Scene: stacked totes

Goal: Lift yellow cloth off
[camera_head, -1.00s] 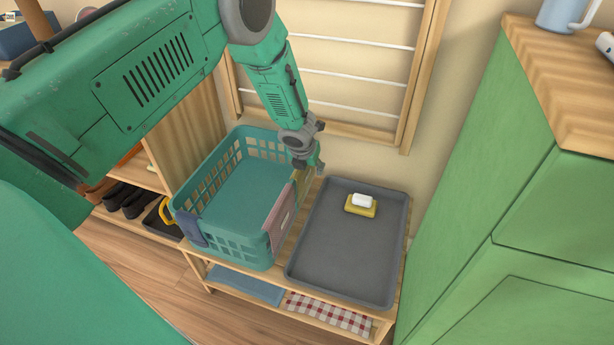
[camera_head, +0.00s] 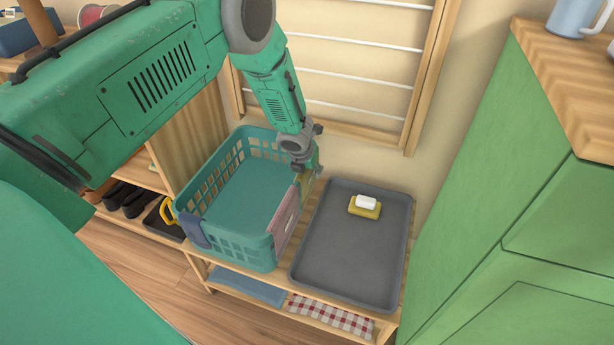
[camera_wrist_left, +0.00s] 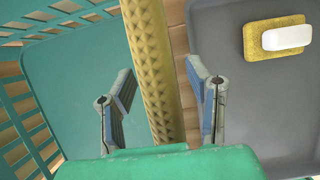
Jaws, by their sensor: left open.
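The yellow cloth (camera_head: 307,183) hangs over the right rim of the teal laundry basket (camera_head: 245,195), near its far corner. In the left wrist view the yellow cloth (camera_wrist_left: 153,60) is a textured strip running between my fingers. My left gripper (camera_head: 303,168) is at the rim from above, its fingertips low around the cloth. The left wrist view shows the left gripper (camera_wrist_left: 163,85) open, one finger on the basket's inner side and one on the outer side, with gaps to the cloth. My right gripper is not in view.
A pink cloth (camera_head: 286,219) hangs on the same rim, nearer. A dark blue cloth (camera_head: 193,231) hangs at the front left corner. A grey tray (camera_head: 345,255) with a yellow sponge (camera_head: 365,211) and white soap (camera_head: 366,202) lies right of the basket. Green cabinets (camera_head: 480,200) stand further right.

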